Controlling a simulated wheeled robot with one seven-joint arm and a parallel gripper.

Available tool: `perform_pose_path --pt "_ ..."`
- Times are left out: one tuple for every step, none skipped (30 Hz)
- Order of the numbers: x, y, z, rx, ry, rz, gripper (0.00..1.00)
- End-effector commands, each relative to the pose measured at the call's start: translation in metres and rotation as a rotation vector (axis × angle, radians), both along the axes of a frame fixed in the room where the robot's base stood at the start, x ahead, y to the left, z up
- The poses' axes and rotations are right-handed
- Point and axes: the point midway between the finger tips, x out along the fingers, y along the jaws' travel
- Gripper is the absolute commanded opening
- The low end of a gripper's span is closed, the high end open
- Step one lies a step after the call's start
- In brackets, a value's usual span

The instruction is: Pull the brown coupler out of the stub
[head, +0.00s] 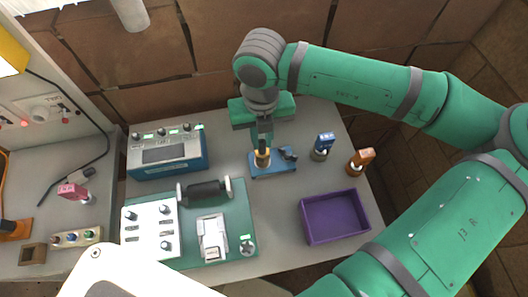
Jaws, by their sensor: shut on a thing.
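A blue stub block (273,170) stands on the grey bench near the middle. A small brown-orange coupler (262,158) sits upright at its left part, and its lower end appears to be in or on the block. My gripper (262,142) points down from above and is shut on this coupler. The fingers hide the coupler's upper part. Whether its lower end is seated or slightly clear cannot be told.
A blue-topped plug (324,141) and an orange-brown plug (361,158) stand to the right. A purple open tray (309,229) lies at front right. A blue instrument box (167,168) and a green mat (240,204) with devices lie left. Bench is clear between block and tray.

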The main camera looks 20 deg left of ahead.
Motion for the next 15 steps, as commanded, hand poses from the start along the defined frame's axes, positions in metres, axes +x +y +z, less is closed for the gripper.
perform_pose_path --pt "-0.0003 0.0006 0.0003 0.001 0.001 0.001 0.00" --pt "-0.0004 0.0007 0.0003 0.001 0.001 0.001 0.00" --pt "-0.0004 0.0007 0.0005 0.001 0.001 0.001 0.00" --pt "-0.0004 0.0008 0.0007 0.001 0.001 0.001 0.00" --pt "-0.0003 0.0009 0.0009 0.001 0.000 0.002 0.00" --pt "-0.0003 0.0009 0.0013 0.001 0.000 0.002 0.00" --pt "-0.0002 0.0008 0.0017 0.001 0.000 0.001 0.00" --pt "-0.0001 0.0008 0.0021 0.001 0.000 0.001 0.00" --pt "0.0000 0.0007 0.0026 0.001 0.000 0.001 0.00" --pt "0.0000 0.0006 0.0030 0.001 -0.001 0.001 0.00" --pt "0.0002 0.0006 0.0034 0.001 -0.002 0.001 0.00" --pt "0.0001 0.0007 0.0040 0.001 -0.002 0.001 0.00" --pt "0.0001 0.0009 0.0044 0.001 -0.002 0.002 0.00" --pt "0.0000 0.0011 0.0047 0.001 -0.001 0.002 0.00" --pt "-0.0001 0.0014 0.0052 0.001 -0.001 0.003 0.00"
